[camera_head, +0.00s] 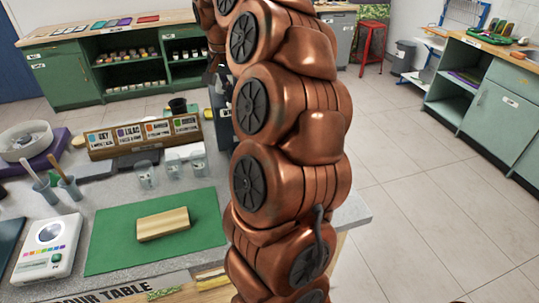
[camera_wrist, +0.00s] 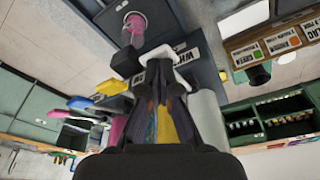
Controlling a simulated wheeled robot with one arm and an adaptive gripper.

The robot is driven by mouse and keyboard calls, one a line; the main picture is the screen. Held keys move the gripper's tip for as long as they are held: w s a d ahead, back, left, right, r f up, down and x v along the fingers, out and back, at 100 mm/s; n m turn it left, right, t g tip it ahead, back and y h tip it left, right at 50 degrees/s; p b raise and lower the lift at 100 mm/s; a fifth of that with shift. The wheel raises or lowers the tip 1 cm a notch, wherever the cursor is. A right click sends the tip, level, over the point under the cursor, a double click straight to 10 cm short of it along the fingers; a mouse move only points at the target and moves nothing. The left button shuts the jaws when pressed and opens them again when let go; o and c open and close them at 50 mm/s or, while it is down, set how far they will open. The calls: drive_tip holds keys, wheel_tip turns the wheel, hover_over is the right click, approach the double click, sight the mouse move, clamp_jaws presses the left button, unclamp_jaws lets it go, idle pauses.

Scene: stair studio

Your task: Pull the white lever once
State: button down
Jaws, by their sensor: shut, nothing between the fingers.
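In the wrist view, my gripper (camera_wrist: 160,78) is shut, with nothing between its fingers. A white piece (camera_wrist: 158,54), which looks like the white lever, shows just beyond the fingertips. It lies very close to them; I cannot tell whether they touch. A dark grey housing (camera_wrist: 205,75) beside it carries a partly hidden label starting "WH" (camera_wrist: 188,57).
A clear cup with pink contents (camera_wrist: 134,27) is near the top. In the head view, a wooden block (camera_head: 163,223) lies on a green mat (camera_head: 110,240), near a labelled wooden rack (camera_head: 140,151).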

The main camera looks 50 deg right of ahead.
drive_tip(key=shift+a+b+x, duration=0.2)
drive_tip(key=shift+b+x, duration=0.7)
drive_tip(key=shift+x, duration=0.2)
drive_tip(key=shift+a+b+x, duration=0.2)
drive_tip(key=shift+b+x, duration=0.65)
drive_tip(key=shift+x, duration=0.2)
drive_tip(key=shift+s, duration=0.2)
drive_tip(key=shift+r, duration=0.1)
drive_tip(key=shift+w+d+p+v, duration=0.1)
drive_tip(key=shift+d+p+v, duration=0.2)
drive_tip(key=shift+v, duration=0.75)
drive_tip(key=shift+w+d+p+v, duration=0.1)
drive_tip(key=shift+p+v, duration=0.35)
drive_tip(key=shift+v, duration=0.55)
drive_tip(key=shift+w+d+p+v, duration=0.1)
drive_tip(key=shift+d+p+v, duration=0.2)
drive_tip(key=shift+v, duration=0.75)
drive_tip(key=shift+a+r, duration=0.1)
drive_tip(key=shift+r, duration=0.05)
drive_tip(key=d+p+v, duration=0.1)
drive_tip(key=p+v, duration=0.1)
drive_tip(key=v, duration=0.4)
drive_tip(key=shift+w+p, duration=0.25)
drive_tip(key=shift+p, duration=0.05)
